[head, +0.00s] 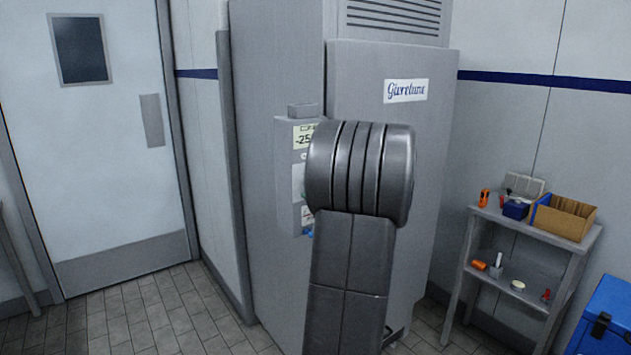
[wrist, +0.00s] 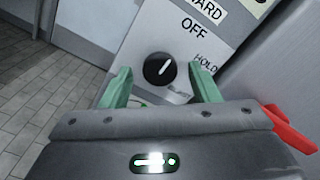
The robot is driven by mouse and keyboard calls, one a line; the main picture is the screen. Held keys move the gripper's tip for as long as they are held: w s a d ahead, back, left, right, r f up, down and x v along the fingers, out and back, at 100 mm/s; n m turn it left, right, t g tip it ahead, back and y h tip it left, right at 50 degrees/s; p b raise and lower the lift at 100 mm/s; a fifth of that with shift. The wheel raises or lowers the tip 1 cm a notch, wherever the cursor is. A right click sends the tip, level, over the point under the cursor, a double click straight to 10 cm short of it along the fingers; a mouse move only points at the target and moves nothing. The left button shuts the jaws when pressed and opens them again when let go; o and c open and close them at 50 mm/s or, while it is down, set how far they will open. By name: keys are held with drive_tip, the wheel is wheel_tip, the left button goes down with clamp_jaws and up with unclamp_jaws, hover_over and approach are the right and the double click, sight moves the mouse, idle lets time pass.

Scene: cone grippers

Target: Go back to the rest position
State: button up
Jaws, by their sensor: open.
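My gripper (wrist: 162,88) shows in the wrist view with its two green fingers apart. A black round knob (wrist: 160,69) with a white pointer line is on a light panel (wrist: 150,30) just beyond and between the fingertips. The panel carries the printed words "OFF" and "HOLD" and part of another word. I cannot tell whether the fingers touch the knob; nothing is seen held. In the head view my dark grey arm stands in front of the large grey cabinet (head: 270,60) and hides my gripper and part of the control panel (head: 303,135).
A grey door (head: 110,130) is at the left. A metal shelf (head: 540,238) with a cardboard box (head: 563,217) and small tools stands at the right, beside a blue cooler (head: 608,315). Tiled floor (head: 140,315) is clear at the left. A red part (wrist: 290,128) shows beside my gripper.

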drive_tip(key=s+d+m+p, duration=0.4)
drive_tip(key=m+p, duration=0.3)
drive_tip(key=p, duration=0.4)
drive_tip(key=shift+s, duration=0.85)
idle(0.4)
